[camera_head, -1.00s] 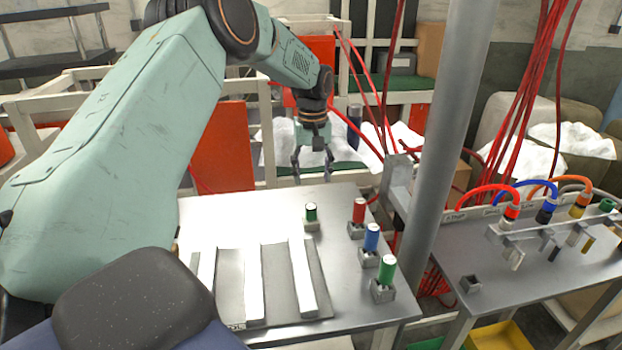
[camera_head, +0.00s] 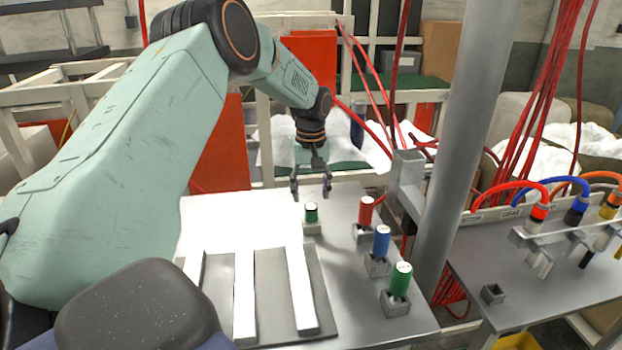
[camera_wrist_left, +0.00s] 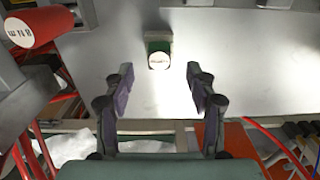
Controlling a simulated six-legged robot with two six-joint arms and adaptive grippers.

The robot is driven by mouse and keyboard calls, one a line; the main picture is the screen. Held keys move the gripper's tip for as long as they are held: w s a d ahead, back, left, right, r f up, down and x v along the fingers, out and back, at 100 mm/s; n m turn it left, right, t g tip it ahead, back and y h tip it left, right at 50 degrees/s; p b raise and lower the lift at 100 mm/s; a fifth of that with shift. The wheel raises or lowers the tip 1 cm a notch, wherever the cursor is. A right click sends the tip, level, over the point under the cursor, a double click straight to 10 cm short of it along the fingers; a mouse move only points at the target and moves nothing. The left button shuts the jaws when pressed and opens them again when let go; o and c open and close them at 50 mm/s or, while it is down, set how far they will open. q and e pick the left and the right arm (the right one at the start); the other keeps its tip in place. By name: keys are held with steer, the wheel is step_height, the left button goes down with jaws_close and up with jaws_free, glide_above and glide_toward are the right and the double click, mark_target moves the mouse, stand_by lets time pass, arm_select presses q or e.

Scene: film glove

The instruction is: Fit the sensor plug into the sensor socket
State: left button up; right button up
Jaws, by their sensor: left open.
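A short dark green plug with a white top (camera_head: 311,213) stands upright in a small grey block on the near table; I take it for the sensor plug but cannot read its label. It also shows in the left wrist view (camera_wrist_left: 159,58). My left gripper (camera_head: 311,190) is open and empty, just behind and above this plug in the head view. In the left wrist view the gripper (camera_wrist_left: 158,85) has its fingers spread, with the plug between and beyond them. An empty grey block (camera_head: 493,293) sits on the right table; whether it is the sensor socket I cannot tell.
Red (camera_head: 365,211), blue (camera_head: 381,241) and green (camera_head: 400,279) cylinders stand in blocks along the table's right side. A grey plate with white bars (camera_head: 320,290) lies in front. A metal post (camera_head: 455,150) divides the tables. Red cables hang behind; a rack (camera_head: 560,240) holds cabled plugs.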

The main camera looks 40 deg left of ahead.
mark_target(311, 206)
arm_select(q)
steer(key=shift+w+f, duration=0.1)
steer(key=shift+f, duration=1.85)
steer(key=shift+c, duration=0.2)
steer(key=c, duration=0.4)
jaws_close()
